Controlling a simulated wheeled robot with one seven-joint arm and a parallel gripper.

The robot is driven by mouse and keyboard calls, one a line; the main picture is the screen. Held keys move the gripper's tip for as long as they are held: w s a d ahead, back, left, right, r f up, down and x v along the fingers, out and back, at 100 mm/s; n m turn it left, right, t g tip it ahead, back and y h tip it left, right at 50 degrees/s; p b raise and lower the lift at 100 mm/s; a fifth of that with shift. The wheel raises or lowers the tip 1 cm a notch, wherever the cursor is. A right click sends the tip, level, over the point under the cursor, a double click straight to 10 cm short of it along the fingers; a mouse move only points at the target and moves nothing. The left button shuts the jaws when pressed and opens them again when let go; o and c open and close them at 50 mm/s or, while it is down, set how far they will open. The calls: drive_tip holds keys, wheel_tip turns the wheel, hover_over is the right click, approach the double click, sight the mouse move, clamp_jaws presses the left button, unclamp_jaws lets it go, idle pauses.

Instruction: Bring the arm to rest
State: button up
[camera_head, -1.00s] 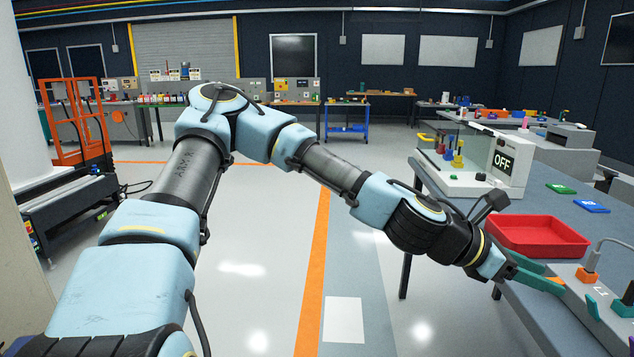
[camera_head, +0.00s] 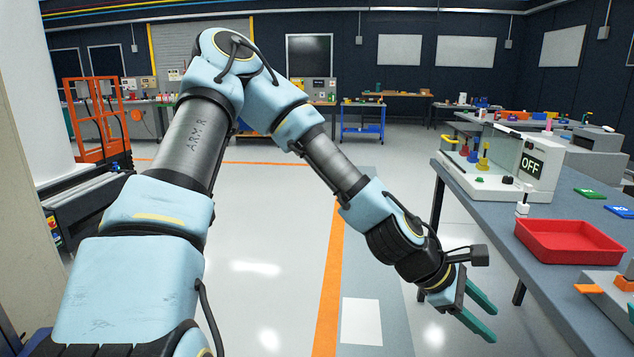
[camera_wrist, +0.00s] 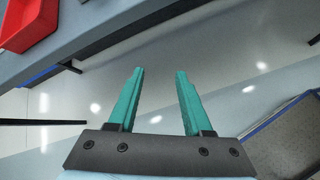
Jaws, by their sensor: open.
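My gripper (camera_head: 486,314) is open and empty, with two teal fingers apart. In the head view it hangs over the floor, left of the grey table's front edge, pointing down to the right. In the wrist view my gripper (camera_wrist: 158,76) shows bare floor between and beyond its fingers. My arm reaches up from the lower left, bends at a high elbow, and slopes down to the right. Nothing touches the fingers.
The grey table (camera_head: 480,215) stands at the right. On it are a red tray (camera_head: 568,242), a tank unit marked OFF (camera_head: 532,166) and a grey fixture with an orange part (camera_head: 590,288). An orange lift frame (camera_head: 95,120) stands at left. The middle floor is clear.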

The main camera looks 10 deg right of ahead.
drive_tip(key=w+a+f+m+t+y, duration=0.25)
drive_tip(key=w+a, duration=0.45)
drive_tip(key=a, duration=0.4)
drive_tip(key=w+a+f+m+t+y, duration=0.1)
drive_tip(key=w+a+m+y, duration=0.4)
drive_tip(key=a, duration=0.6)
drive_tip(key=w+a+r, duration=0.1)
drive_tip(key=a+r, duration=0.2)
drive_tip(key=a, duration=0.4)
drive_tip(key=w+a+r+m+t+y, duration=0.1)
drive_tip(key=a+r, duration=0.2)
drive_tip(key=a, duration=0.4)
drive_tip(key=w+a+r+m, duration=0.1)
drive_tip(key=a+r, duration=0.2)
drive_tip(key=a, duration=0.4)
drive_tip(key=shift+w+m, duration=0.1)
drive_tip(key=shift+m, duration=0.15)
